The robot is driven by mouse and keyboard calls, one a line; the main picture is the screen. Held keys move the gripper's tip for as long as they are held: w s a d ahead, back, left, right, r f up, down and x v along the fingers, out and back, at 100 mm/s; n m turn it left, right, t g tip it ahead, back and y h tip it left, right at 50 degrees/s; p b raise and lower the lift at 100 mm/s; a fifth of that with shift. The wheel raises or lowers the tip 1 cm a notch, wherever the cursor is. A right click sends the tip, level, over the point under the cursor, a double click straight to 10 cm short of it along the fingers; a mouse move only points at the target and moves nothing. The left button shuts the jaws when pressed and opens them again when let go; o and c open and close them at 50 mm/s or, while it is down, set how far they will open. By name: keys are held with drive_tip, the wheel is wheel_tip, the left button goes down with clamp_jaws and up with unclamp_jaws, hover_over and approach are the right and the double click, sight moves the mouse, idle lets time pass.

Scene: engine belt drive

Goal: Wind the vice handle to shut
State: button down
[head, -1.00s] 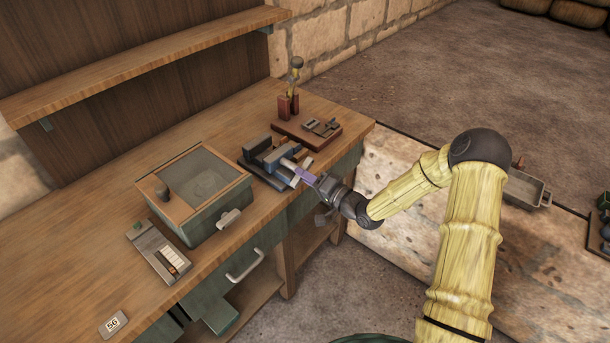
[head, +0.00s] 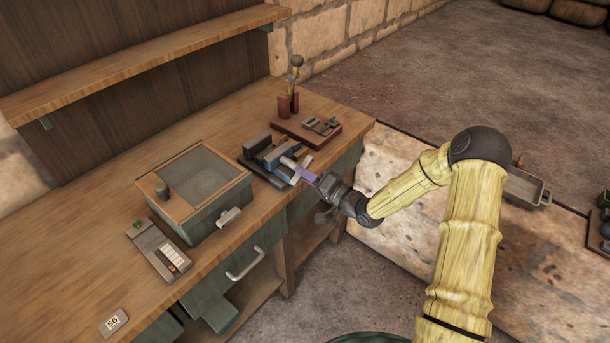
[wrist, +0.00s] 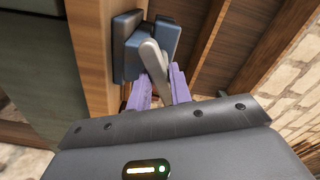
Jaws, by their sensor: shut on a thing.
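The vice (head: 262,152) sits on the bench near its front edge, with grey and blue blocks on a dark base. In the wrist view the vice body (wrist: 128,42) is blue and dark, just beyond my fingers. The vice handle (wrist: 153,60) is a light grey bar, and it runs down between my purple fingertips. My gripper (head: 306,175) is at the front of the vice, shut on the handle. It also shows in the wrist view (wrist: 158,88). The gap between the vice jaws is too small to judge.
Behind the vice lies a reddish board (head: 308,133) with small parts, beside a brown holder (head: 288,104). A grey device (head: 158,250) lies front left. A shelf (head: 150,60) hangs above the bench.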

drive_tip(key=shift+d+f, duration=0.15)
drive_tip(key=shift+d, duration=0.05)
drive_tip(key=c, duration=1.3)
unclamp_jaws()
drive_tip(key=shift+d, duration=0.1)
drive_tip(key=shift+s, duration=0.1)
drive_tip(key=b+v, duration=0.1)
drive_tip(key=v, duration=1.6)
drive_tip(key=shift+s+b, duration=0.15)
drive_tip(key=shift+b, duration=0.25)
